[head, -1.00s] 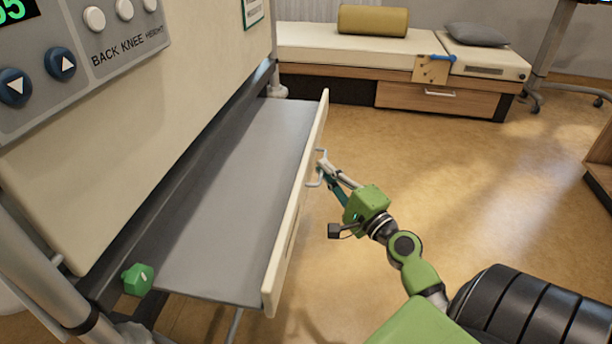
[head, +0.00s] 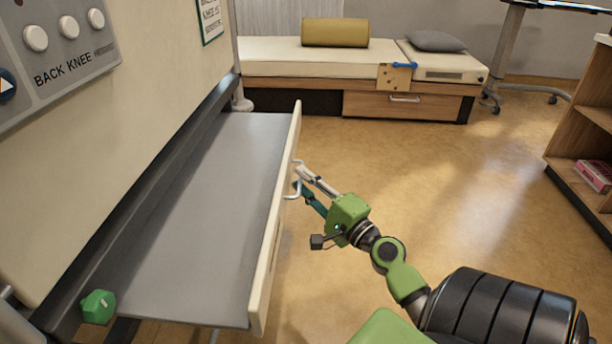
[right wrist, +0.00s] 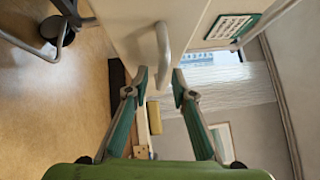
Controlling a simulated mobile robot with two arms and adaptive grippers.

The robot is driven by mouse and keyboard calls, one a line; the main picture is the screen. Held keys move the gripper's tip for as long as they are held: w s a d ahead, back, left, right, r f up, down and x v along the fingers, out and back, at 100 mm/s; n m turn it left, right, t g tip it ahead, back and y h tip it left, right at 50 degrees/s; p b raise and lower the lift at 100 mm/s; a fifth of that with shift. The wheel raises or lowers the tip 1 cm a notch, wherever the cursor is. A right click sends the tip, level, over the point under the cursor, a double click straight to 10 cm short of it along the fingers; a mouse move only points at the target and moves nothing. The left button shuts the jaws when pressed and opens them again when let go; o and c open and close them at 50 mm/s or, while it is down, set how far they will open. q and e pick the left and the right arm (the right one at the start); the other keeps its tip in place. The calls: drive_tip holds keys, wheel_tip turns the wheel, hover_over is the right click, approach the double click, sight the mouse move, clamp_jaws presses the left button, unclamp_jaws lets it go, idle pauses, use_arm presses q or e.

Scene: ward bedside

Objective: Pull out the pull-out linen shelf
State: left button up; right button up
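The pull-out linen shelf (head: 205,220) is a grey board with a cream front panel (head: 272,235). It stands well out from under the bed end. A pale bow handle (head: 293,182) is on the outer face of the front. My right gripper (head: 299,182) is at this handle, on its outer side. In the right wrist view, its two fingers (right wrist: 161,78) are spread apart and the handle (right wrist: 163,52) shows just ahead of the tips, with nothing gripped between them. My left gripper is out of view.
A green knob (head: 98,306) sits at the shelf's near left corner. The cream bed end panel (head: 150,110) is at left. A low bench with a drawer (head: 405,105) stands at the back, a wooden bookcase (head: 585,140) at right. The floor between is clear.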

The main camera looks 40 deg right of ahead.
drive_tip(key=s+a+f, duration=0.1)
drive_tip(key=s, duration=1.1)
drive_tip(key=shift+f, duration=0.25)
drive_tip(key=shift+f, duration=0.1)
